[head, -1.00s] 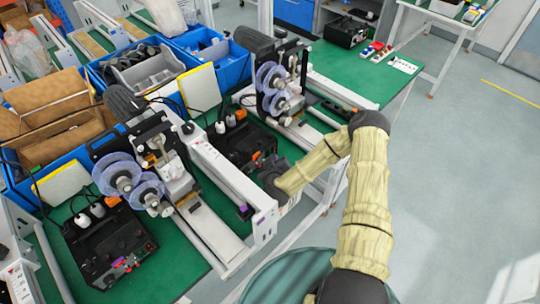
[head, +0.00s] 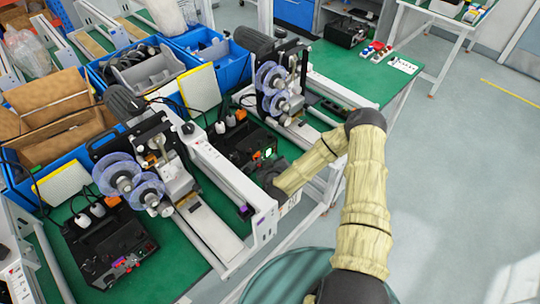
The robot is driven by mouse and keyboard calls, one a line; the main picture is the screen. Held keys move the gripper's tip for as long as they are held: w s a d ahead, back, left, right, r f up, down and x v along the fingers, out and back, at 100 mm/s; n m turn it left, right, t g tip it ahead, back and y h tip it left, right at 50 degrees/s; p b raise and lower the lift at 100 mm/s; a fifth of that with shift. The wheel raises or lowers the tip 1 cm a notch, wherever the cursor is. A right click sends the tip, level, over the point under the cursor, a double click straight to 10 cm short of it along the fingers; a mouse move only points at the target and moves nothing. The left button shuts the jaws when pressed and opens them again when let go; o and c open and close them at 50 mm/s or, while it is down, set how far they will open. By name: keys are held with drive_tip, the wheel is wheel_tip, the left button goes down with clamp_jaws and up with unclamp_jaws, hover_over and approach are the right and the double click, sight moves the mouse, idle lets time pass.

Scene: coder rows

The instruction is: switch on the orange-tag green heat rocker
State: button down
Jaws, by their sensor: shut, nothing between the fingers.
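A black coder control box (head: 238,140) stands on the green table between the two coder machines. Small orange patches show at its back (head: 241,115) and on its front part (head: 258,156); I cannot read either as a tag for certain. A green rocker (head: 268,153) on the front right part of the box is lit bright green. My gripper (head: 271,173), dark and small in the head view, is shut and empty just in front of the lit rocker. Its fingertips are hard to make out, and I cannot tell whether they touch the rocker.
Another black control box (head: 108,243) with red switches stands at the lower left. White rails (head: 225,172) and coder machines with purple reels (head: 270,76) stand close to my arm. Blue bins (head: 212,55) line the back. The floor at the right is clear.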

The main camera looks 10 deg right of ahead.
drive_tip(key=shift+s+d+r, duration=0.1)
drive_tip(key=shift+s+d, duration=0.3)
drive_tip(key=shift+s, duration=0.15)
drive_tip(key=shift+p, duration=0.3)
drive_tip(key=shift+s+d+r+p, duration=0.2)
drive_tip(key=shift+s+d+p, duration=0.1)
drive_tip(key=shift+s+d, duration=0.6)
drive_tip(key=shift+s+d+r+p, duration=0.25)
drive_tip(key=shift+s+d, duration=0.35)
drive_tip(key=shift+s, duration=0.45)
drive_tip(key=shift+a, duration=0.1)
drive_tip(key=shift+w+a+r+y, duration=0.3)
drive_tip(key=shift+w+r+y, duration=0.1)
drive_tip(key=shift+r, duration=0.1)
drive_tip(key=s+r+m+g, duration=0.2)
drive_tip(key=s+r+g, duration=0.3)
drive_tip(key=s+r, duration=0.4)
drive_tip(key=s+r+m+g+y, duration=0.1)
drive_tip(key=s+r+m+g, duration=0.2)
drive_tip(key=s+r, duration=0.7)
wheel_tip(320, 180, up, 5)
drive_tip(key=shift+s+d+f+g, duration=0.2)
drive_tip(key=shift+s+g, duration=0.05)
drive_tip(key=shift+g, duration=0.95)
